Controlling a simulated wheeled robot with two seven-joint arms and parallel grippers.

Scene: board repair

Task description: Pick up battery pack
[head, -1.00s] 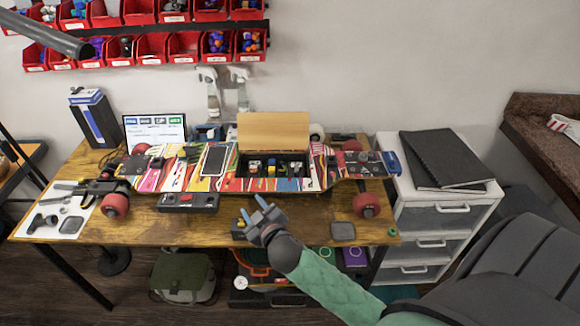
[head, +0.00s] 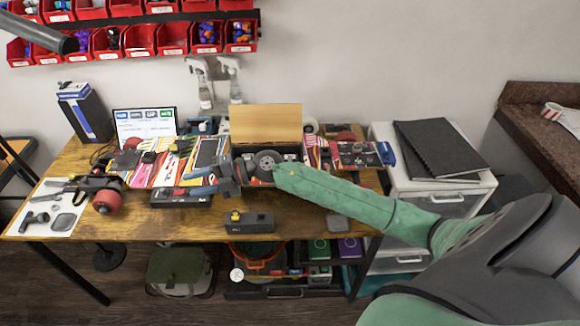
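A dark box with a yellow connector on top (head: 250,222) lies on the table's front part, below my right forearm; it looks like a battery pack. Another flat black box with red marks (head: 172,198) lies further left, in front of the skateboard; I cannot tell for sure which is the battery pack. My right gripper (head: 201,181) points left, its two fingers apart and nothing seen between them. It shows in front of the skateboard, just right of the red-marked box. My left gripper is not in view.
The colourful skateboard (head: 140,175) lies across the wooden table, its open compartment partly hidden by my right arm. A grey square piece (head: 338,222) lies at the front right. White drawers (head: 462,190) stand right. Bare tabletop (head: 160,229) shows in front.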

